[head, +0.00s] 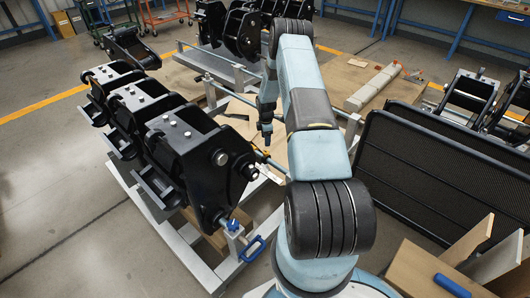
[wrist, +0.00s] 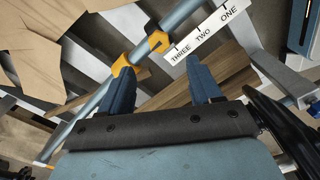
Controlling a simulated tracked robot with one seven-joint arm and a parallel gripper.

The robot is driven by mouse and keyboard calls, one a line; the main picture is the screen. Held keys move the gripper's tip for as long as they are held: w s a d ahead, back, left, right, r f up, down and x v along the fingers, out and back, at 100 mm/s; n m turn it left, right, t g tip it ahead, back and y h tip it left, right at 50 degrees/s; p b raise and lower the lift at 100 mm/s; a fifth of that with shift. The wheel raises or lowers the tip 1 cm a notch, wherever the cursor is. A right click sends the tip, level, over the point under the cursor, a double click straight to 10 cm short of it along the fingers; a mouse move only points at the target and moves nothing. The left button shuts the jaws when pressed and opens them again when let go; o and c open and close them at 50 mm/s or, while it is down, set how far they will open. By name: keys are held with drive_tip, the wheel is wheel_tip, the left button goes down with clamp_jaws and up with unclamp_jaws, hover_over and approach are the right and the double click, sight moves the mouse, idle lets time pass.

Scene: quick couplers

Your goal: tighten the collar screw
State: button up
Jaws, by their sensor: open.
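A grey-blue rod (wrist: 98,98) runs diagonally through the wrist view. I cannot make out the screw itself. A white label (wrist: 207,35) reading ONE, TWO, THREE lies beside the rod. My gripper (wrist: 158,70) is open, with nothing seen between its blue fingers. Its left fingertip overlaps the lower orange part in the picture; I cannot tell whether they touch. In the head view my gripper (head: 266,142) points down near the rod (head: 240,155).
Black couplers (head: 165,135) stand on a grey metal frame (head: 190,262) to the left. More black couplers (head: 235,28) stand behind. Black mesh panels (head: 430,165) and wooden boards (head: 425,272) are on the right. Cardboard (wrist: 45,40) lies beside the rod.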

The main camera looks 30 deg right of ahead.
sight(266, 152)
wheel_tip(266, 152, down, 10)
drive_tip(key=shift+r, duration=0.2)
idle(0.3)
